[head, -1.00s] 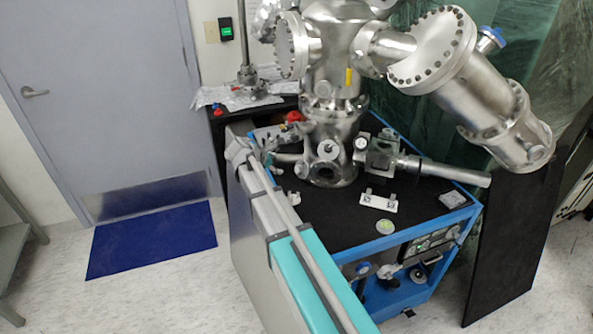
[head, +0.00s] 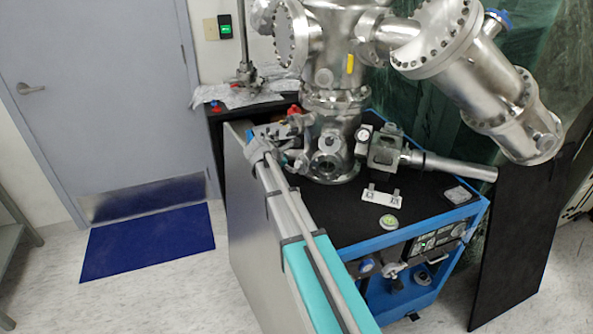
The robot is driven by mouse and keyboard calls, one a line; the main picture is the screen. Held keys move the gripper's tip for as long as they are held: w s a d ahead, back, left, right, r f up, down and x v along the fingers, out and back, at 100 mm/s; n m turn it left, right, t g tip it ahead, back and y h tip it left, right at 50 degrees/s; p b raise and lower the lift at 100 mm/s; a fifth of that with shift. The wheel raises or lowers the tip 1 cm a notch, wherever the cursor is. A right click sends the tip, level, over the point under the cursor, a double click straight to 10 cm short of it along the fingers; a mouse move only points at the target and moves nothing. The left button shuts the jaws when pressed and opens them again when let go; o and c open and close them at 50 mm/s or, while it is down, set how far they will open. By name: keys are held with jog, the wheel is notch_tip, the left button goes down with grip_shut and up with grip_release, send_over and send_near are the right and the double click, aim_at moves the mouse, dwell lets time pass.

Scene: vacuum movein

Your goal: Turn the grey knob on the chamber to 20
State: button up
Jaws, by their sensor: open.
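The steel chamber (head: 333,98) stands on the black top of a blue-framed cart. On its lower front is a small round grey fitting (head: 328,141) that looks like the grey knob; its scale and setting are too small to read. My arm reaches up from the bottom edge. My gripper (head: 293,135), small in the view, is open just left of the chamber's lower part and left of the round fitting. Nothing shows between its fingers. I cannot tell whether it touches the chamber.
A valve block with a tube (head: 440,164), a small white bracket (head: 381,196) and a round green-white disc (head: 389,223) are on the black cart top (head: 350,217). A large steel cylinder (head: 480,82) juts out at upper right. Floor and a blue mat (head: 150,240) lie clear at left.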

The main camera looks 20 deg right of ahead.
aim_at(297, 165)
jog(key=shift+b+x, duration=1.1)
jog(key=shift+x, duration=1.05)
grip_shut()
jog(key=shift+s+f+m+t+b, duration=0.1)
jog(key=shift+m+t+b, duration=0.35)
jog(key=shift+m, duration=0.35)
jog(key=shift+m+t, duration=0.25)
jog(key=shift+m, duration=0.25)
grip_release()
